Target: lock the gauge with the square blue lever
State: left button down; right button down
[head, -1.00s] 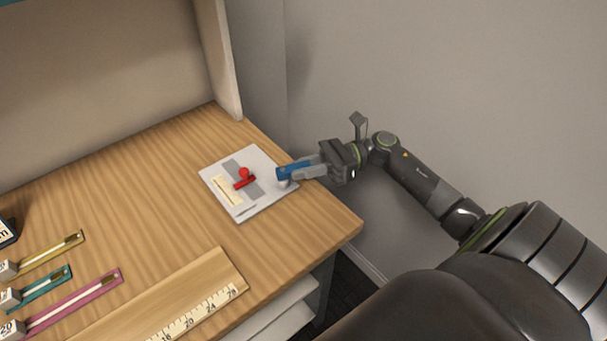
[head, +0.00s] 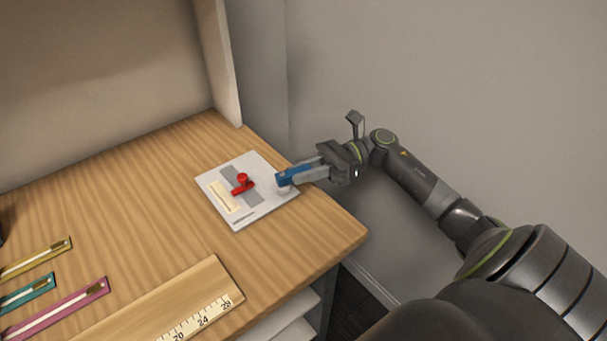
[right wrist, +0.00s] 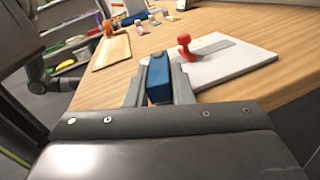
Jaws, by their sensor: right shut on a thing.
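The gauge is a pale board (head: 268,205) lying flat near the right edge of the desk. It has a grey strip, a cream scale (head: 224,197) and a red piece with a round knob (head: 242,180). The square blue lever (head: 294,174) is at the board's right side, above a light round base. My right gripper (head: 300,173) is shut on the blue lever. In the right wrist view the blue lever (right wrist: 159,78) sits between the two fingers, with the red knob (right wrist: 184,42) just beyond it to the right. My left gripper is not in view.
A wooden board with a ruler scale (head: 205,322) lies at the desk's front edge. Yellow, teal and magenta strips (head: 55,308) lie at the left. An upright panel (head: 218,60) stands behind the gauge. The desk between is clear.

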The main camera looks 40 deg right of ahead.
jog(key=c, duration=1.3)
grip_release()
jog(key=shift+d, duration=0.25)
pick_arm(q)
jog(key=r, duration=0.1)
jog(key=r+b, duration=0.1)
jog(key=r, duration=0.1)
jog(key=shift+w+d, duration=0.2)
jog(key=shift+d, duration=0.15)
pick_arm(e)
jog(key=d, duration=0.4)
jog(key=s+d, duration=0.1)
jog(key=d, duration=0.2)
jog(key=shift+s, duration=0.1)
jog(key=shift+r, duration=0.1)
